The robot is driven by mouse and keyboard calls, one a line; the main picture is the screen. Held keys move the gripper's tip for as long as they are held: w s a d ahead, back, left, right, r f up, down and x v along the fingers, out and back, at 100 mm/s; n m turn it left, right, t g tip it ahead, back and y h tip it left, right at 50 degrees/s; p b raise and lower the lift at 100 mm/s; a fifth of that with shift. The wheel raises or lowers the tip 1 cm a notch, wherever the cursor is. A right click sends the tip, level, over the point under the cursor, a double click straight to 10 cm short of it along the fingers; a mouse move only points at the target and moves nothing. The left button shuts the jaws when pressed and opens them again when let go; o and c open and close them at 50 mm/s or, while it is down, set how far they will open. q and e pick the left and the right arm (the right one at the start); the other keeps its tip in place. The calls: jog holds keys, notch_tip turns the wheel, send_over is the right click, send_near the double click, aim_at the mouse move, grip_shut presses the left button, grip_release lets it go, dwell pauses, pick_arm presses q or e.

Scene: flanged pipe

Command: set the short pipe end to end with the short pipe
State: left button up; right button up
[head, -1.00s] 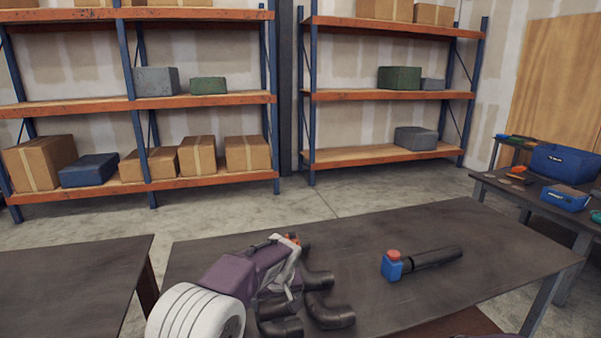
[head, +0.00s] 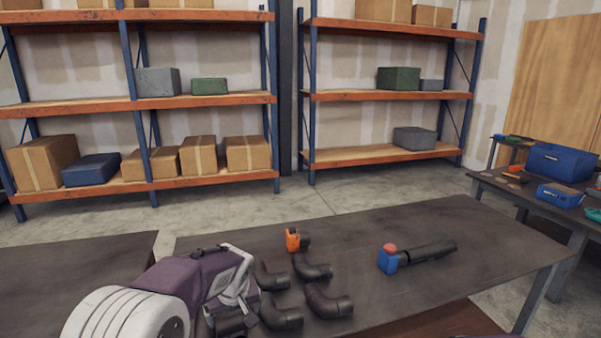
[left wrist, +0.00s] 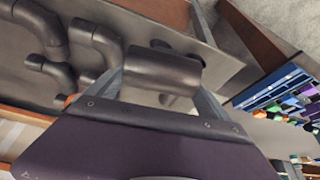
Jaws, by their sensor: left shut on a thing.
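A dark short pipe (left wrist: 162,70) sits between the fingers of my left gripper in the left wrist view. My left gripper (head: 240,308) is shut on it above the near left part of the table in the head view, where the held pipe is mostly hidden. Another dark pipe (head: 430,252) lies on the right half of the table, its left end at a blue block with a red top (head: 388,259). I cannot tell how the block joins it. The held pipe is well apart from that pipe. My right gripper does not show.
Several dark elbow pipes (head: 328,301) lie just right of my left gripper. An orange piece (head: 292,240) stands behind them by a short dark piece. The table (head: 400,215) is clear between the elbows and the blue block. A side table (head: 510,187) holds blue boxes.

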pick_arm(q)
jog(key=s+a+f+m+h, duration=0.2)
jog(key=s+f+m, duration=0.3)
jog(key=s, duration=0.5)
notch_tip(320, 180, down, 2)
jog(key=shift+s+f, duration=0.1)
jog(key=shift+s, duration=0.3)
